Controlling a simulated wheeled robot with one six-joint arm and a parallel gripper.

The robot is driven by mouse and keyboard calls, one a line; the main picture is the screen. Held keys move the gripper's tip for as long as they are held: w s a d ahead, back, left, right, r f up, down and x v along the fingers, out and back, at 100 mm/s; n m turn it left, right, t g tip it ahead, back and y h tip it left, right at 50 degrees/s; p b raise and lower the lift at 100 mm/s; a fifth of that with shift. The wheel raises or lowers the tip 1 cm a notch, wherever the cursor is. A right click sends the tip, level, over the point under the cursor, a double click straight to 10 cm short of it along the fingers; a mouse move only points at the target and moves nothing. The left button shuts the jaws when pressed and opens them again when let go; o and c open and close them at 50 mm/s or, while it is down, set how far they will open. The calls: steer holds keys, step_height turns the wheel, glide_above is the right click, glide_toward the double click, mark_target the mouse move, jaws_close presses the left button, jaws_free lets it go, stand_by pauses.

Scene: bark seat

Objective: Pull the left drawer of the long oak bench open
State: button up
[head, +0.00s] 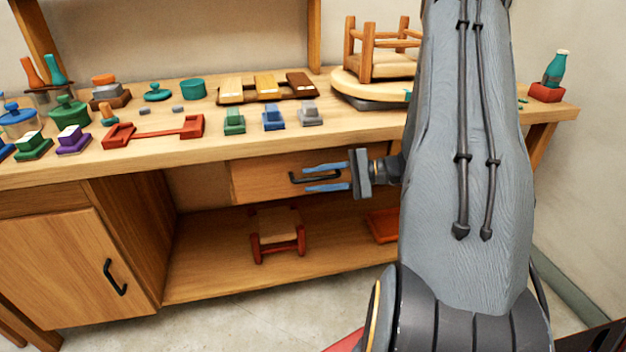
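The long oak bench (350,131) runs across the view. Under its top is a wooden drawer front (250,182) with a black bar handle (300,178). The drawer looks closed or nearly so; I cannot tell exactly. My gripper (318,178) is at this handle, its two blue fingers apart, one above and one below the bar. I see no clear contact between fingers and handle. My arm hides the drawer's right part and whatever lies right of it under the bench top.
A cabinet door (60,265) with a black handle is at lower left. A small stool (278,232) and a red tray (383,225) are on the lower shelf. Blocks, jars and an upturned stool (380,62) crowd the bench top. Floor in front is clear.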

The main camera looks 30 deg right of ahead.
steer(key=shift+w+a+f, duration=0.1)
steer(key=shift+w+a, duration=0.1)
steer(key=shift+a, duration=0.15)
jaws_close()
